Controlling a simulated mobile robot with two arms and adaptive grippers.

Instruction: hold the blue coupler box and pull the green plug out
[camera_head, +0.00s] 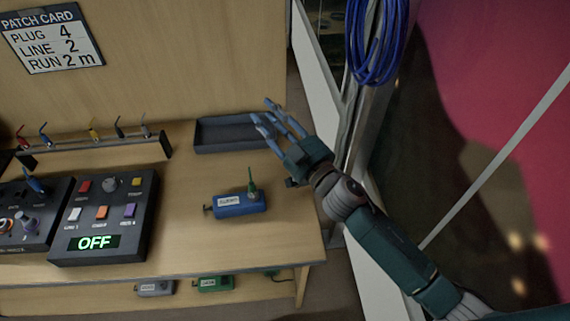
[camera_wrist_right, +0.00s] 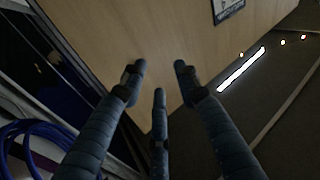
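The blue coupler box (camera_head: 238,205) lies on the wooden table near its right front part, with a pale label on its face. The green plug (camera_head: 252,184) stands upright in the top of the box. My right gripper (camera_head: 278,121) is open and empty, raised above and to the right of the box, near the dark tray. In the right wrist view its fingers (camera_wrist_right: 158,85) are spread with nothing between them, facing the wooden wall; neither box nor plug shows there. My left gripper is not in view.
A dark empty tray (camera_head: 222,134) sits at the table's back right. A control panel (camera_head: 106,217) reading OFF stands left of the box. A rack (camera_head: 100,144) holds several coloured plugs. A green box (camera_head: 214,284) sits on the lower shelf. Blue cable (camera_head: 372,45) hangs at right.

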